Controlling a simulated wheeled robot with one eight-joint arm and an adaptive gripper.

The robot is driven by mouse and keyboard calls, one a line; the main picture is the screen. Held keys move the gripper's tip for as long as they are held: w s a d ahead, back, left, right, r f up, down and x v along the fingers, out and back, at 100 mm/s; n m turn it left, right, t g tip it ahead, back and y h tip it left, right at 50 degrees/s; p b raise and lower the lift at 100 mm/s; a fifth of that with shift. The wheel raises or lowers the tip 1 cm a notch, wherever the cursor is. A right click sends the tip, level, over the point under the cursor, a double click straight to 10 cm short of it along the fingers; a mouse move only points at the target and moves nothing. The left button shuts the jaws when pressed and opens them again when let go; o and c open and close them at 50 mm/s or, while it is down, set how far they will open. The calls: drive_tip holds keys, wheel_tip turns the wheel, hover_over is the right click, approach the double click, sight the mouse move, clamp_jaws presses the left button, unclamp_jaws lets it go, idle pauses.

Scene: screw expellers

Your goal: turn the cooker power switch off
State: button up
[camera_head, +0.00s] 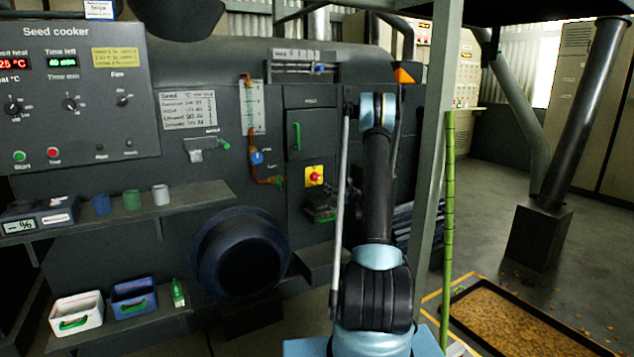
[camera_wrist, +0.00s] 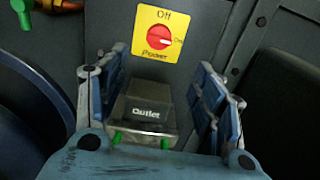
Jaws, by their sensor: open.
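The power switch is a red round knob (camera_wrist: 158,38) on a yellow plate (camera_wrist: 147,47) marked "Off" at the top and "Power" at the bottom. The knob's pale mark points right, toward a small label that looks like "On". In the head view the power switch (camera_head: 314,176) is on the cooker's dark front, left of my arm. In the wrist view my gripper (camera_wrist: 162,70) is open and empty, its two blue-grey fingers wide apart. The switch appears beyond and above the gap between them, apart from both. My gripper cannot be made out in the head view.
The block marked "Outlet" (camera_wrist: 146,113), with green pegs, shows between my fingers, below the switch. The seed cooker panel (camera_head: 75,90) is at upper left, above a shelf with cups (camera_head: 131,199). A grey post (camera_head: 435,150) stands right of my arm.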

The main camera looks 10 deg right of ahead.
sight(317, 177)
drive_tip(key=x, duration=1.7)
drive_tip(key=shift+c, duration=0.6)
drive_tip(key=c, duration=0.9)
